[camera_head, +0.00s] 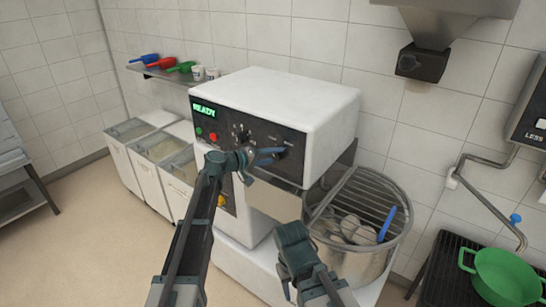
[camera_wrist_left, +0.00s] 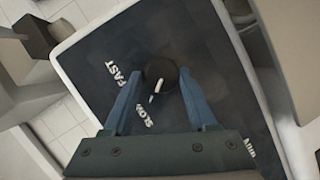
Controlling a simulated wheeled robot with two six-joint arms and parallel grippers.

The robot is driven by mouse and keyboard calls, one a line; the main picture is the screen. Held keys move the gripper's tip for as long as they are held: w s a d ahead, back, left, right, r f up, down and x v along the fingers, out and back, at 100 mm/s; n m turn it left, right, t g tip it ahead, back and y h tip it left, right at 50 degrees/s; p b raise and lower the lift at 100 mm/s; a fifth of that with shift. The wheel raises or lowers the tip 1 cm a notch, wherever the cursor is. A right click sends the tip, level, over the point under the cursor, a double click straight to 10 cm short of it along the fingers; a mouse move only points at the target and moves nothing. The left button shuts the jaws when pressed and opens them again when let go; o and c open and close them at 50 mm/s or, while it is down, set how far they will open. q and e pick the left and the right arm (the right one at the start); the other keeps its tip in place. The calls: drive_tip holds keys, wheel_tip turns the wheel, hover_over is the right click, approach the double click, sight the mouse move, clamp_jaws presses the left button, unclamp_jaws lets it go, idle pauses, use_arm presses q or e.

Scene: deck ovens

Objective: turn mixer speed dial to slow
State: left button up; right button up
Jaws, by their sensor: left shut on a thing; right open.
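The mixer (camera_head: 300,95) is a white machine with a dark control panel, where "READY" is lit in green. The round black speed dial (camera_wrist_left: 160,72) shows in the left wrist view, with a white pointer mark and the labels FAST (camera_wrist_left: 124,76) and SLOW (camera_wrist_left: 144,116) beside it. The pointer's lower end lies close to SLOW. My left gripper (camera_head: 280,153) is at the panel, its blue fingers on either side of the dial and shut on it; the fingers also show in the left wrist view (camera_wrist_left: 162,78). My right gripper (camera_head: 294,245) is low in front of the mixer, open.
The steel mixing bowl (camera_head: 350,262) under a wire guard (camera_head: 362,197) stands right of my right gripper. A green pot (camera_head: 503,278) is at far right. Ingredient bins (camera_head: 150,150) stand left, below a shelf with coloured scoops (camera_head: 160,64).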

use_arm(q)
drive_tip(key=shift+f, duration=0.1)
drive_tip(key=o, duration=1.1)
drive_tip(key=shift+w, duration=0.1)
drive_tip(key=shift+o, duration=0.8)
drive_tip(key=shift+w+f, duration=0.1)
drive_tip(key=p+v, duration=0.3)
drive_tip(key=v, duration=1.1)
drive_tip(key=shift+d, duration=0.15)
